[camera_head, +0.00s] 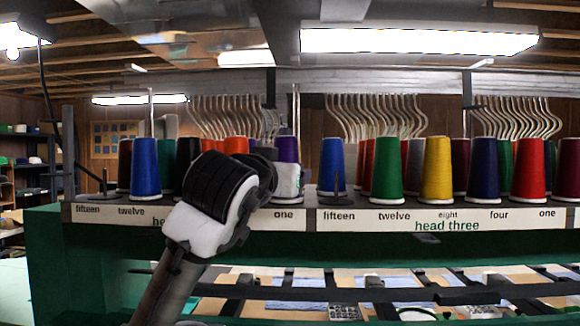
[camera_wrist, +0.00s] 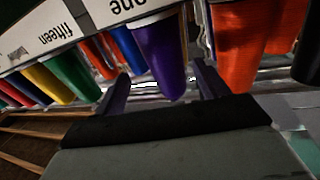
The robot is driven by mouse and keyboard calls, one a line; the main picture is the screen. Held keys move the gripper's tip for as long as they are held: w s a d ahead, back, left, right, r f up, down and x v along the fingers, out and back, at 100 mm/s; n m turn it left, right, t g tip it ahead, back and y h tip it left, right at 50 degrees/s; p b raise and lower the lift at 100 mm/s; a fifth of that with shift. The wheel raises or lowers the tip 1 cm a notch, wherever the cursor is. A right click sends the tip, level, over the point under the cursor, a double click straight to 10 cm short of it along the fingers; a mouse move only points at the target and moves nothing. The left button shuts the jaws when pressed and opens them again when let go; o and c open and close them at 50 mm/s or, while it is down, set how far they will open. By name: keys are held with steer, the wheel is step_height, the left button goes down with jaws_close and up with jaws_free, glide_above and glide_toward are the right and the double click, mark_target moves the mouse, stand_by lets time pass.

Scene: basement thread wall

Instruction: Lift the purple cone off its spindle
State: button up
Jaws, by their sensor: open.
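The purple cone (camera_head: 287,148) stands on the thread rack above the label "one", its lower part hidden behind my gripper (camera_head: 288,182) in the head view. The wrist view is upside down. There the purple cone (camera_wrist: 161,58) shows whole near the middle, with its narrow end toward the camera. My gripper (camera_wrist: 163,85) is open, with one dark finger on each side of the cone. Gaps show between the fingers and the cone. The spindle is hidden inside the cone.
An orange cone (camera_wrist: 245,50) stands close beside one finger, with a thin metal post between. A blue cone (camera_wrist: 127,48) is near the other side. More cones, such as the green one (camera_head: 387,170), line the rack (camera_head: 440,217). Curved metal tubes hang behind.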

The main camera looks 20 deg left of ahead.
steer(key=w, duration=0.3)
steer(key=shift+w+a+p, duration=0.1)
steer(key=shift+w+p, duration=0.1)
steer(key=shift+p, duration=0.15)
steer(key=w+p, duration=0.1)
steer(key=w, duration=0.1)
steer(key=w+a+p, duration=0.1)
steer(key=w+p, duration=0.1)
steer(key=shift+w, duration=0.35)
steer(key=shift+w+f, duration=0.2)
steer(key=shift+w, duration=0.05)
steer(key=c, duration=1.1)
steer(key=shift+r, duration=0.1)
step_height(320, 180, up, 10)
steer(key=shift+f+b, duration=0.1)
steer(key=shift+b, duration=0.7)
